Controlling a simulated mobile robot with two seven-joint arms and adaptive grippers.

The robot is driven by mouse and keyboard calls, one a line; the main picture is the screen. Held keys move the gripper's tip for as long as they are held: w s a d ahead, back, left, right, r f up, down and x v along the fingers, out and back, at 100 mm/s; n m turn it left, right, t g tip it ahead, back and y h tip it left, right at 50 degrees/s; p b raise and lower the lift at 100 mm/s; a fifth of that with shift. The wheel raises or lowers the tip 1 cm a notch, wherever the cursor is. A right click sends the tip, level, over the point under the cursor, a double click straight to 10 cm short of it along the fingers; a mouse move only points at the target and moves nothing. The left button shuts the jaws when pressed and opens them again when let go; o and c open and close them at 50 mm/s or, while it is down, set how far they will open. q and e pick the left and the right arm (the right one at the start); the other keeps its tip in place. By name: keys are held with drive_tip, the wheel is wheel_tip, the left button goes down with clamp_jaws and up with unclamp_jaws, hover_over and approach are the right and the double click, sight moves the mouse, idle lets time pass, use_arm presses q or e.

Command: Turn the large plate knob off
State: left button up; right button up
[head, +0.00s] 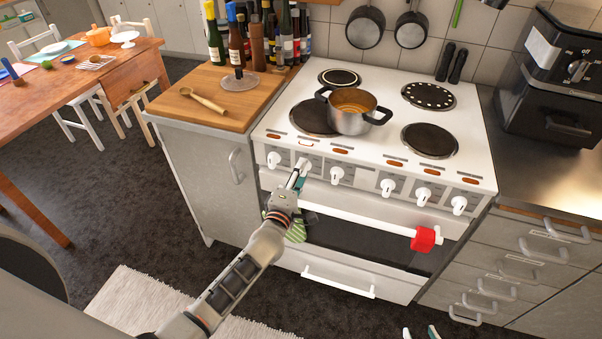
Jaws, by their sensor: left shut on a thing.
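The white cooker (385,80) has a row of white knobs along its front panel. My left gripper (299,174) is at the second knob from the left (304,163), shut on it; the fingers partly hide it. The other knobs, such as the leftmost (273,160) and the third (337,174), are clear of it. Which one belongs to the large plate I cannot read from the labels. A large dark plate (308,117) is at the front left of the hob. Two fingertips of my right gripper (420,333) show apart at the bottom edge, empty.
A steel pot (345,122) stands on the hob, partly over the front-left plate. The white oven handle (365,222) carries a red object (424,239) and a green striped cloth (297,229). A wooden board (213,107) with bottles is at left; a black appliance (555,85) is at right.

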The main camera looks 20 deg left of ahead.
use_arm(q)
drive_tip(key=o, duration=1.1)
drive_tip(key=s, duration=1.2)
drive_tip(key=shift+a, duration=0.25)
drive_tip(key=s+f+m+g, duration=0.2)
drive_tip(key=s+f+m, duration=0.2)
drive_tip(key=s+m, duration=0.2)
drive_tip(key=s+f+m+g+h, duration=0.1)
drive_tip(key=s+f+m+g, duration=0.1)
drive_tip(key=s+f+m, duration=0.3)
drive_tip(key=s+f+m+g+h, duration=0.1)
drive_tip(key=s+f+m+g, duration=0.2)
drive_tip(key=s+m, duration=0.5)
drive_tip(key=shift+s+f+m, duration=0.15)
drive_tip(key=shift+f+m, duration=0.25)
drive_tip(key=shift+m, duration=0.4)
drive_tip(key=shift+s+f+m, duration=0.15)
drive_tip(key=shift+f+m, duration=0.25)
drive_tip(key=shift+m, duration=0.4)
